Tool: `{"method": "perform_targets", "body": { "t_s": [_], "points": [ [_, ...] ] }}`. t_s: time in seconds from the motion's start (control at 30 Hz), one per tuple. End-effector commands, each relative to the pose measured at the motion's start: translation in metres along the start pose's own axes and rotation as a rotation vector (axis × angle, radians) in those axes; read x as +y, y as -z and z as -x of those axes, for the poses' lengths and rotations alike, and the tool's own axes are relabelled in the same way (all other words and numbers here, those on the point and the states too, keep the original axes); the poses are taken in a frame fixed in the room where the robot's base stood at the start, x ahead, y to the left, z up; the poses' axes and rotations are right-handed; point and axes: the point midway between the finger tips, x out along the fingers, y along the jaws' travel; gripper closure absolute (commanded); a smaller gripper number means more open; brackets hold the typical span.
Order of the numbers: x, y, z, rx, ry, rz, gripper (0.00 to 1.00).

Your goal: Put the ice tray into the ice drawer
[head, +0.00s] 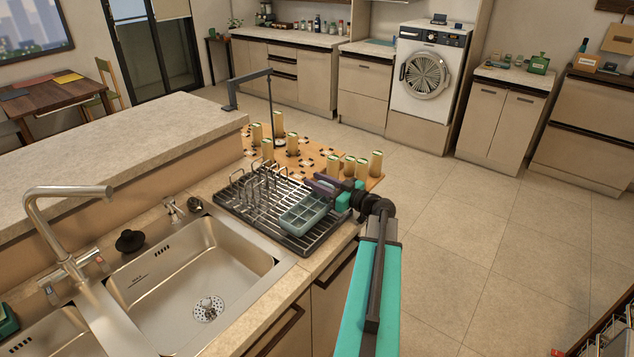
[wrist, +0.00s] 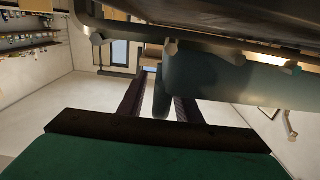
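The ice tray (head: 305,214) is a teal tray with several square cups. In the head view it is at the front right part of the dark dish rack (head: 264,212), beside the sink. My gripper (head: 328,188) is at the tray's far right edge. In the wrist view the two dark fingers (wrist: 162,98) stand apart with a narrow teal-grey part of the tray (wrist: 235,78) between them. Some room shows beside that part, so the fingers look open around it; contact at the tips is unclear. No open drawer is in view, and I cannot tell which front is the ice drawer.
The faucet (head: 75,235) and sink (head: 205,285) are to the left. A raised counter (head: 110,160) runs behind. Cabinets and a washing machine (head: 428,75) line the back wall.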

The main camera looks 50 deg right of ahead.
Motion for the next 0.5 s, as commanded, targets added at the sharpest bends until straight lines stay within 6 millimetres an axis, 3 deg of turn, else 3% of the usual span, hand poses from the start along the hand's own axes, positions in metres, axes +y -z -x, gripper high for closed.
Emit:
{"method": "perform_targets", "body": {
  "t_s": [0.27,0.5],
  "points": [
    [0.0,0.002,0.007,0.0,-0.001,0.0,0.69],
    [0.0,0.001,0.037,0.0,-0.003,0.001,0.69]
  ]
}}
